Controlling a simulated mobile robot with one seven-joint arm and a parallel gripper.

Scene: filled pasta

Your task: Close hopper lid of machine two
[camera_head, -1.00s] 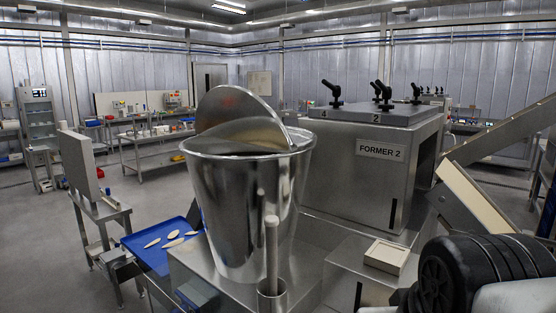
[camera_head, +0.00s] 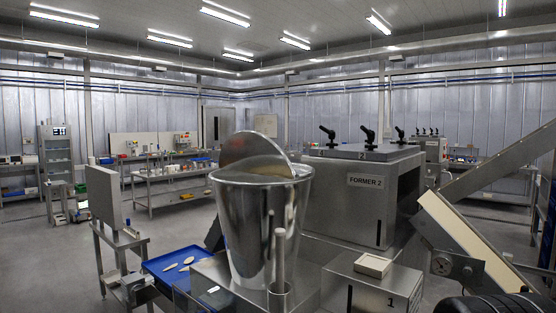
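The steel hopper (camera_head: 247,225) stands in front of the machine labelled FORMER 2 (camera_head: 345,205). Its round lid (camera_head: 248,147) is open, tilted up at the rear of the rim. The hopper's mouth is uncovered, and its inside is mostly hidden by the near wall. My gripper is not in view. Only a dark rounded part, which seems to be my arm, shows at the bottom right edge, well apart from the hopper.
A steel tube with a rod (camera_head: 279,265) stands close in front of the hopper. A blue tray (camera_head: 165,272) with pale pieces is at left. A box (camera_head: 372,265) sits front right, beside a sloping conveyor (camera_head: 470,250). Open floor lies left.

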